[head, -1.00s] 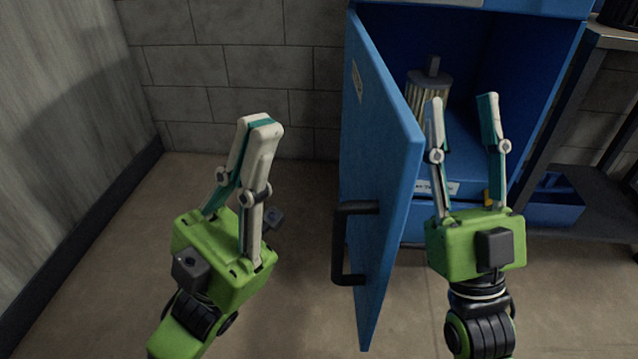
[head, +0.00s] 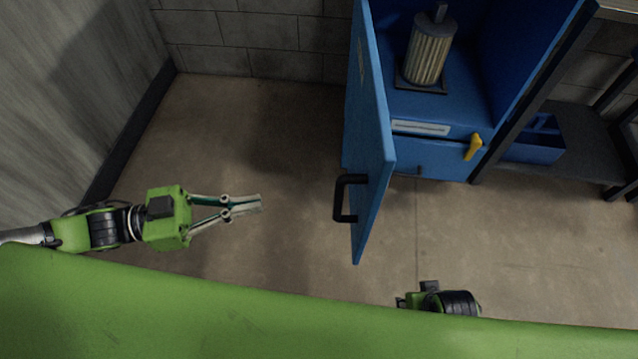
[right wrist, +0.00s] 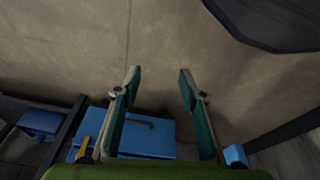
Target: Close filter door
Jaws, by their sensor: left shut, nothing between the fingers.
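The blue filter door (head: 368,150) stands wide open, hinged at the cabinet's left side, with its black handle (head: 343,198) facing left. Inside the blue cabinet (head: 468,95), the pleated filter (head: 428,50) stands upright on a dark base. My left gripper (head: 260,202) is shut and empty, pointing right, left of the handle and apart from it. My right gripper is hidden in the head view; only part of its arm (head: 440,300) shows at the bottom. In the right wrist view my right gripper (right wrist: 160,75) is open and empty.
A yellow latch (head: 473,147) sits on the cabinet's lower front. A blue bin (head: 535,140) rests on the dark shelf (head: 590,140) at right. A wall stands at left. Floor (head: 290,130) between the left wall and the door is clear.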

